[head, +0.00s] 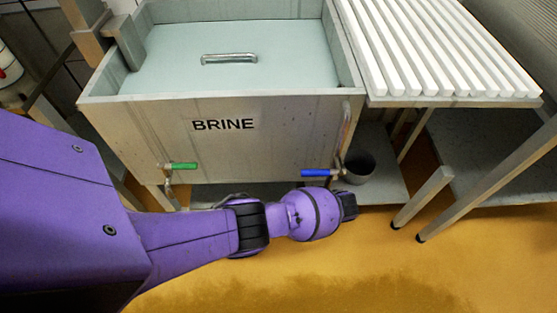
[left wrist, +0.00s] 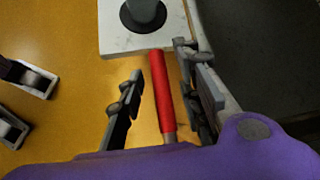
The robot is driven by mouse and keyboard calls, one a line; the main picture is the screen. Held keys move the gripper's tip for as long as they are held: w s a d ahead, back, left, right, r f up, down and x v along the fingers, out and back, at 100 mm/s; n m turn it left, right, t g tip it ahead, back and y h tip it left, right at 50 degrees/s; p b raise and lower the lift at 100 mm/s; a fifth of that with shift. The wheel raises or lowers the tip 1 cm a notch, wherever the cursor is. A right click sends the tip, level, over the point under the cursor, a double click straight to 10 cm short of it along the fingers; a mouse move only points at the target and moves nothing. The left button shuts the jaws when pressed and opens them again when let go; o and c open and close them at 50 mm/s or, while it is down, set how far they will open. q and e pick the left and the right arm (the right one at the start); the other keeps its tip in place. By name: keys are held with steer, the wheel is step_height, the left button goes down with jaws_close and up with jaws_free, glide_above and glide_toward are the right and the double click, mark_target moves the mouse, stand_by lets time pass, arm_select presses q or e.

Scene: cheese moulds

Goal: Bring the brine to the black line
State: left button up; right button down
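The grey brine tank (head: 150,118), marked BRINE, stands at the top centre of the head view. Its pale blue-green top surface (head: 290,68) bears a metal handle (head: 229,58). A green valve handle (head: 183,166) and a blue valve handle (head: 316,173) are on its front. No black line can be made out. In the left wrist view a red bar-shaped handle (left wrist: 161,95) lies between the fingers of my open left gripper (left wrist: 158,62). There is a gap to the left finger; the right finger is close, contact unclear. My left gripper's fingers cannot be made out in the head view.
A white slatted rack (head: 440,50) is right of the tank, with table legs (head: 452,200) below. A pale plate (left wrist: 120,40) with a dark round post (left wrist: 143,15) is ahead in the wrist view. Yellow floor (head: 400,260) is clear in front.

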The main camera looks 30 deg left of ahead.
arm_select(q)
steer(key=shift+w, duration=0.1)
steer(key=shift+w+d+r, duration=0.15)
steer(key=shift+d+r, duration=0.15)
steer(key=v, duration=0.6)
steer(key=shift+d+r, duration=0.25)
steer(key=shift+r, duration=0.05)
steer(key=shift+w, duration=0.1)
